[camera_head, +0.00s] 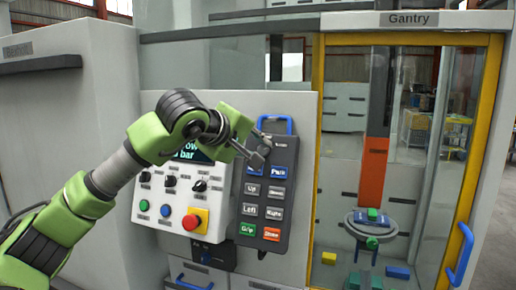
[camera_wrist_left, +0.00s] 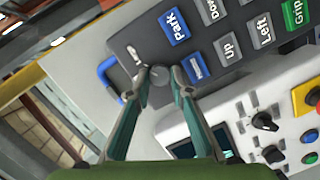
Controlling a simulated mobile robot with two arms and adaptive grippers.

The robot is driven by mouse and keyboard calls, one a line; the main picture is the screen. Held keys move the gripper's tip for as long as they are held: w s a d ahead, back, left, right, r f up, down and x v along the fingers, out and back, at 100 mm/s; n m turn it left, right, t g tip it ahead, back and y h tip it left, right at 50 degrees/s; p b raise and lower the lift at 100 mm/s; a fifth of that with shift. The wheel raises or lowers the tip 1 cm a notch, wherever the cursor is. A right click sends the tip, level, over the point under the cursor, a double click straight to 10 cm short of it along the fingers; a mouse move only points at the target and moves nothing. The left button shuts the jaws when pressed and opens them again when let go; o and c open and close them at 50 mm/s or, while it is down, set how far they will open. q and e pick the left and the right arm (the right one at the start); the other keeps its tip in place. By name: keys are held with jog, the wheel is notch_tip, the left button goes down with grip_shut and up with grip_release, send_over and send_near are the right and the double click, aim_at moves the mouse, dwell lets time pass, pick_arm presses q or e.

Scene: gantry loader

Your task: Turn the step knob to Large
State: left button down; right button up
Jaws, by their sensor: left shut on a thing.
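The step knob (camera_wrist_left: 159,75) is a small round dark-grey knob on the top end of the dark pendant (camera_wrist_left: 225,80). In the wrist view it lies between the two fingertips of my left gripper (camera_wrist_left: 160,73), which is shut on it. In the head view my left gripper (camera_head: 260,152) is at the upper part of the pendant (camera_head: 247,238) and hides the knob. My right gripper is not in view.
The pendant has Park, Up, Down, Left, Right, Grip and Done buttons and a blue handle (camera_head: 275,118). Left of it is a panel with black knobs, push buttons and a red emergency stop (camera_head: 195,220). Right stands the yellow-framed Gantry door (camera_head: 318,170) with a blue handle.

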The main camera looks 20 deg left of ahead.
pick_arm(q)
jog(key=shift+f, duration=0.1)
jog(key=c, duration=1.8)
grip_release()
jog(key=shift+s+a+r, duration=0.1)
jog(key=shift+s+r, duration=0.15)
jog(key=v, duration=1.1)
jog(key=shift+s, duration=0.2)
